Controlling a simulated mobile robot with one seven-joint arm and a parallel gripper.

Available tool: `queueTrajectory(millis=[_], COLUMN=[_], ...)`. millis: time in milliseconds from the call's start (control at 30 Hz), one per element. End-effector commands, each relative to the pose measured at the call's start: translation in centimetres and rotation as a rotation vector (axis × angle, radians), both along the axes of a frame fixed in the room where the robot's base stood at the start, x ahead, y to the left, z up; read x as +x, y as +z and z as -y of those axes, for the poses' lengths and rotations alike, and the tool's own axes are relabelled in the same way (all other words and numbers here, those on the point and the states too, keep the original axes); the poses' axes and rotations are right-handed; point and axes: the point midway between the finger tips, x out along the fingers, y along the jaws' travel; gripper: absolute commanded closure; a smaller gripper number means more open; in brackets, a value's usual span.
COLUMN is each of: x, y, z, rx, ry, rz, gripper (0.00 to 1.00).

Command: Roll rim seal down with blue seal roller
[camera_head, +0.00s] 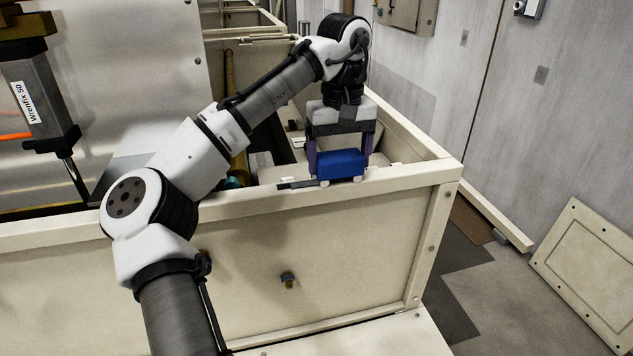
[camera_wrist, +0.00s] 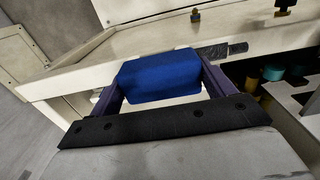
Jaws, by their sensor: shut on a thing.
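The blue seal roller (camera_head: 341,164) is a blue block with small pale wheels under it, at the front rim near the right corner of the cream hopper. My gripper (camera_head: 340,153) is shut on it from above, one finger on each side. In the wrist view the blue roller (camera_wrist: 158,75) sits between the two dark fingers of my gripper (camera_wrist: 160,85). Its wheels appear at the rim's top (camera_head: 399,178); whether they touch it I cannot tell. A short dark strip, likely the rim seal (camera_head: 297,184), lies on the rim just left of the roller; it also shows in the wrist view (camera_wrist: 222,50).
The open hopper holds a teal cylinder (camera_head: 233,182) and other parts partly hidden by my arm. A grey actuator (camera_head: 38,97) labelled "Wrenfix 50" stands at the left. A cream panel (camera_head: 590,268) leans at the right. The floor right of the hopper is mostly clear.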

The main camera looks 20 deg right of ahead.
Motion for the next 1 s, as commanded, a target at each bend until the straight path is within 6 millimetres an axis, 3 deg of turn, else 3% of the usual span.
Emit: queueTrajectory(millis=[533,1000], x=[0.1,0.1], y=[-0.1,-0.1], z=[-4.2,-5.0], rx=[0.002,0.002], ry=[0.003,0.002], rz=[-0.002,-0.001], gripper=[0.46,0.46])
